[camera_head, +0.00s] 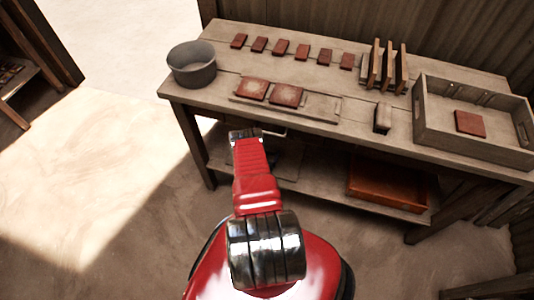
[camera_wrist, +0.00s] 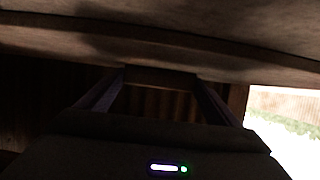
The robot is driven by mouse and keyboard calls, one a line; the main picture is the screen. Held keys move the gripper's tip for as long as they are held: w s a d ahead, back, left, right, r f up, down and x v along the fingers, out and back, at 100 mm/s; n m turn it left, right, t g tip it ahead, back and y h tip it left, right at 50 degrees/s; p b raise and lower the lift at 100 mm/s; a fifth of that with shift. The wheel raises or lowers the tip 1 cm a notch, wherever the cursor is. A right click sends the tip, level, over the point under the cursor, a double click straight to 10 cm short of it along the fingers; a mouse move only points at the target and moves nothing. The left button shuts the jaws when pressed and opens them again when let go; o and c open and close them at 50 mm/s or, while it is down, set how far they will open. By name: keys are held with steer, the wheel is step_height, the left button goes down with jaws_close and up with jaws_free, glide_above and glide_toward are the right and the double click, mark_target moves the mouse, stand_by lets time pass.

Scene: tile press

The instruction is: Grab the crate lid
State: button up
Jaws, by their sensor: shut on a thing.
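My gripper (camera_wrist: 160,88) shows in the dark wrist view, its two fingers on either side of a dim brown block. The block meets the underside of a broad wooden board (camera_wrist: 200,45) that spans the top of that view. This looks like the crate lid and its grip, but the light is too poor to be sure. In the head view, my red arm reaches to the front edge of the workbench and my gripper is hidden beyond it. An open wooden crate (camera_head: 430,135) stands on the bench at the right, with a red tile (camera_head: 469,123) inside.
The workbench (camera_head: 215,95) holds a grey bucket (camera_head: 193,72), a row of red tiles (camera_head: 281,47), two patterned tiles (camera_head: 286,95) on a board, upright slats (camera_head: 387,66) and a small block (camera_head: 382,118). An orange tray (camera_head: 388,187) sits on the lower shelf. The floor at left is clear.

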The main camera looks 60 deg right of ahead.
steer(key=shift+r, duration=0.2)
steer(key=shift+r, duration=1.7)
steer(key=s+a, duration=0.2)
steer(key=a, duration=1.5)
steer(key=shift+s+a, duration=0.4)
steer(key=shift+f, duration=0.15)
